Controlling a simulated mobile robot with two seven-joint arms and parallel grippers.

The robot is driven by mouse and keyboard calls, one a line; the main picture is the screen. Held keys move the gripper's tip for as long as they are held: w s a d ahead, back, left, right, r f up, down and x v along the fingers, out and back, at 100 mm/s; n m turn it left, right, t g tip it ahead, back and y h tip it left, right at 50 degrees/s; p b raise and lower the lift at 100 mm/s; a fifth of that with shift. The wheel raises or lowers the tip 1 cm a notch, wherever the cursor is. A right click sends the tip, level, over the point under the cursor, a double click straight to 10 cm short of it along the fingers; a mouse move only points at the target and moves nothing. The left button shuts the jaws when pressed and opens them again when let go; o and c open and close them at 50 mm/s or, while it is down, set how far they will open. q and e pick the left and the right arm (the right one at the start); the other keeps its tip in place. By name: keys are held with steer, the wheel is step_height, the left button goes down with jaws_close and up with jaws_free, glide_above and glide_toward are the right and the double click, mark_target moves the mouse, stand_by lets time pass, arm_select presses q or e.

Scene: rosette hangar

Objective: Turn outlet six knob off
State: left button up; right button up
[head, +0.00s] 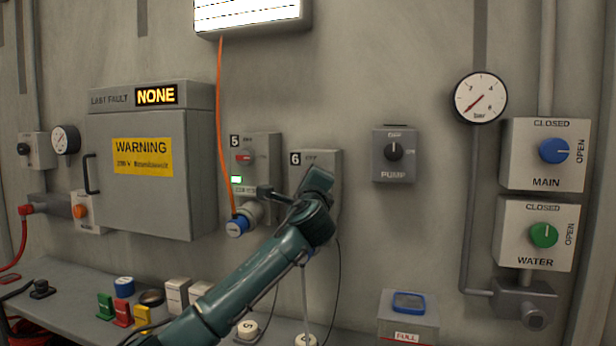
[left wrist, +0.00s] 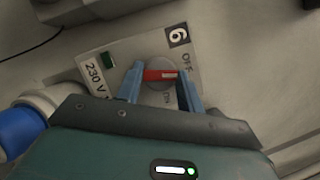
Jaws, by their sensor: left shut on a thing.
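Outlet six is a grey box (head: 330,160) on the wall, mostly hidden behind my left arm in the head view. In the left wrist view its plate (left wrist: 125,55) shows the number 6, OFF and ON marks and a dark green lamp (left wrist: 108,62). Its red bar knob (left wrist: 160,75) sits between the two blue fingers of my left gripper (left wrist: 160,88), which is shut on it. The bar lies about level in that view, with its pale mark at the right end, toward OFF. In the head view my left gripper (head: 316,182) is in front of the box. My right gripper is not in view.
Outlet five (head: 262,150) is just left, with a lit green lamp and a blue plug (head: 237,226) on an orange cable. The PUMP switch (head: 394,155) is to the right across bare wall. Small blocks stand on the bench (head: 75,285) below.

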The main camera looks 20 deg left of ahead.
arm_select(q)
steer(key=n+g+p, duration=0.1)
steer(key=n, duration=0.2)
steer(key=shift+r+n+p, duration=0.1)
steer(key=shift+n+p, duration=0.2)
steer(key=shift+p, duration=0.05)
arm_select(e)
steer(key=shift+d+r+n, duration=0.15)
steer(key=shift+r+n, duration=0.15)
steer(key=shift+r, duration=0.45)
arm_select(q)
steer(key=shift+g, duration=0.3)
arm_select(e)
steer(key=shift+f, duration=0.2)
arm_select(q)
steer(key=shift+n, duration=0.3)
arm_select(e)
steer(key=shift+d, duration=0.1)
arm_select(q)
steer(key=o, duration=1)
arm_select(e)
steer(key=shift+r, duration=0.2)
arm_select(q)
steer(key=b+v, duration=0.2)
steer(key=v, duration=1.1)
steer(key=shift+d, duration=0.15)
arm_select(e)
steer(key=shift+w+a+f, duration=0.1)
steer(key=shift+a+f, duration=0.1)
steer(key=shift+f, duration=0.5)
